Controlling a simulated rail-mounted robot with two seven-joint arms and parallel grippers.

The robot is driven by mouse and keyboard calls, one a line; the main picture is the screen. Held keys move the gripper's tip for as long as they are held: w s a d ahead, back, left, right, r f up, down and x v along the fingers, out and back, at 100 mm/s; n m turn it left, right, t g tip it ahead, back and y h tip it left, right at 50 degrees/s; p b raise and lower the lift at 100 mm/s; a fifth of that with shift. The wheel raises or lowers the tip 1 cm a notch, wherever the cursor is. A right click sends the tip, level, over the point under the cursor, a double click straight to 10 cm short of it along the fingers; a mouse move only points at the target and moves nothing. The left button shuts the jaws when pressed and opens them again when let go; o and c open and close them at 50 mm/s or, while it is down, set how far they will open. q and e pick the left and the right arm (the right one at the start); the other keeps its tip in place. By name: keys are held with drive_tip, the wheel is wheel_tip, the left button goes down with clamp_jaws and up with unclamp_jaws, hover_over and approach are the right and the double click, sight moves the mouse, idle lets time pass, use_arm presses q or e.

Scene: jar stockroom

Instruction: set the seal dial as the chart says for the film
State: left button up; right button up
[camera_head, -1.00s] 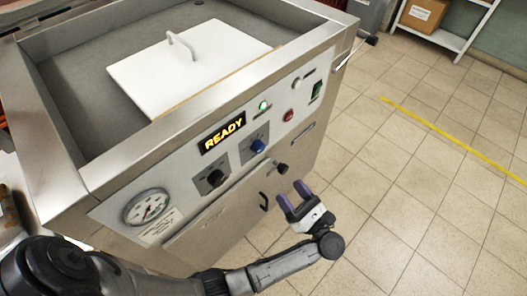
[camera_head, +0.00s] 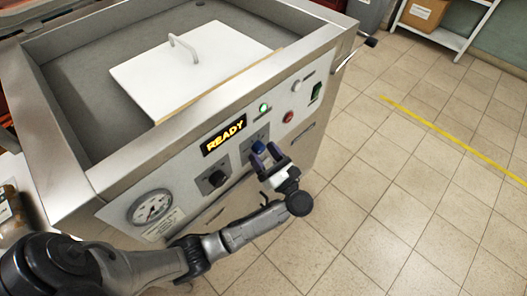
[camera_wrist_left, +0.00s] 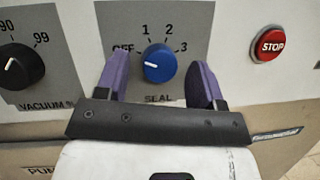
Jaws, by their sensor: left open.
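The blue seal dial (camera_head: 258,147) is on the machine's front panel, right of the black vacuum knob (camera_head: 217,178). In the left wrist view the dial (camera_wrist_left: 159,64) is marked OFF, 1, 2 and 3, and its white pointer line seems to point left, toward OFF. My left gripper (camera_head: 266,157) is open in front of the dial. In the wrist view its purple fingers stand on either side of the dial, with visible gaps. No film or readable chart is in view. My right gripper is not in view.
The display (camera_head: 224,135) reads READY. A red stop button (camera_wrist_left: 269,45) is right of the dial. A gauge (camera_head: 150,207) is at the panel's lower left. A white plate with a handle (camera_head: 190,68) lies on the machine top. Tiled floor to the right is clear.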

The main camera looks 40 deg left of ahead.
use_arm(q)
drive_tip(key=shift+a+r, duration=0.1)
drive_tip(key=shift+a, duration=0.1)
drive_tip(key=shift+c, duration=0.2)
drive_tip(key=c, duration=0.9)
